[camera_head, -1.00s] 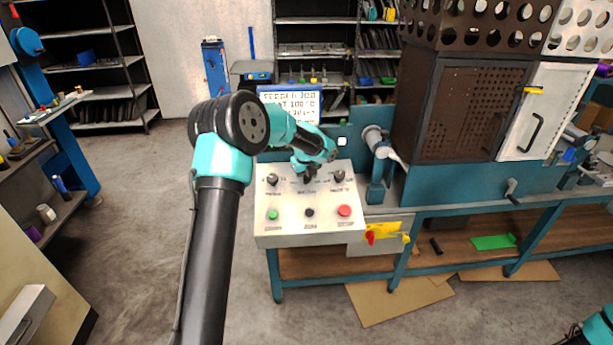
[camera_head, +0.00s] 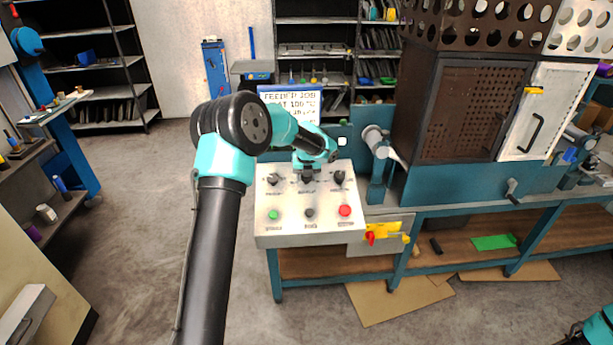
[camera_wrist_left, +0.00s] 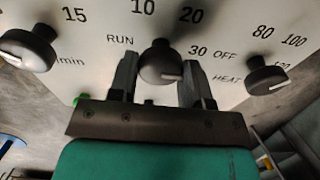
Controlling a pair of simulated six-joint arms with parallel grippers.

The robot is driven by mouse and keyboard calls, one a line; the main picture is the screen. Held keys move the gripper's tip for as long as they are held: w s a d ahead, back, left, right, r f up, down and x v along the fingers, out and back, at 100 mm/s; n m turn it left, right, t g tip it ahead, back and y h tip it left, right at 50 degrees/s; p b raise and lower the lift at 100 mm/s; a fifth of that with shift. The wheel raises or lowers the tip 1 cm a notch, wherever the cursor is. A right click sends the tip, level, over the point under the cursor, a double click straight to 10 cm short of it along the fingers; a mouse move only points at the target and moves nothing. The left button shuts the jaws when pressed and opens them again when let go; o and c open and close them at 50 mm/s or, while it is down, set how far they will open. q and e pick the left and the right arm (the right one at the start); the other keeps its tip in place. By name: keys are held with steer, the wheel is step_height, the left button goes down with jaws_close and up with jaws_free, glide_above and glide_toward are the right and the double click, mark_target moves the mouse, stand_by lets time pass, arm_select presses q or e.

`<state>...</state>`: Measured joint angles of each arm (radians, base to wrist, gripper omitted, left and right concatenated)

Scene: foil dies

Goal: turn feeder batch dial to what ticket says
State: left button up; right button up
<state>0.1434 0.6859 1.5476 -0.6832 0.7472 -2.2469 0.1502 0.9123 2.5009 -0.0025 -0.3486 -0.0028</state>
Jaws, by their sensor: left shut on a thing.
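The feeder control panel (camera_head: 290,228) has three black dials in its upper row. My left gripper (camera_head: 307,177) is at the middle dial; in the left wrist view its two fingers are on either side of that dial (camera_wrist_left: 160,60), shut on it. The middle dial has 10, 20 and 30 printed around it, and its white mark shows at lower right of the knob. My right arm only shows at the bottom right corner.
The left dial (camera_wrist_left: 28,48) and the HEAT dial (camera_wrist_left: 266,76) flank the held one closely. Below are green (camera_head: 273,215), black (camera_head: 310,213) and red (camera_head: 344,211) buttons. A yellow and red switch (camera_head: 382,232) is right of the panel. The dark oven (camera_head: 470,110) stands further right.

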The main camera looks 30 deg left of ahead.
arm_select(q)
steer(key=o, duration=0.9)
steer(key=shift+r, duration=0.1)
steer(key=v, duration=1.7)
steer(key=shift+r, duration=0.1)
